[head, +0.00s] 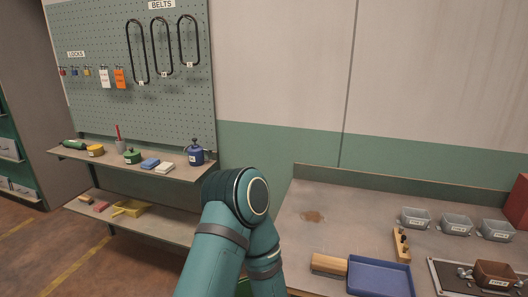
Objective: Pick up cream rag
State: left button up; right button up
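The cream rag (165,168) appears as a small, flat, pale folded piece on the upper shelf below the pegboard, near the shelf's front edge. It lies just right of a similar blue folded piece (150,163). Nothing covers it. One of my teal arms rises from the bottom middle, its elbow to the right of the shelf and apart from the rag in the picture. Its forearm goes down out of the frame. Neither gripper is in view.
At right, a workbench (340,235) holds a blue tray (380,279) and grey bins (455,223).

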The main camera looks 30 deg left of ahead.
aim_at(165, 167)
jog(key=i+j, duration=0.1)
jog(key=j, duration=1.45)
jog(key=i+j, duration=0.15)
jog(key=j, duration=1.4)
jog(key=i+j, duration=0.15)
jog(key=j, duration=0.6)
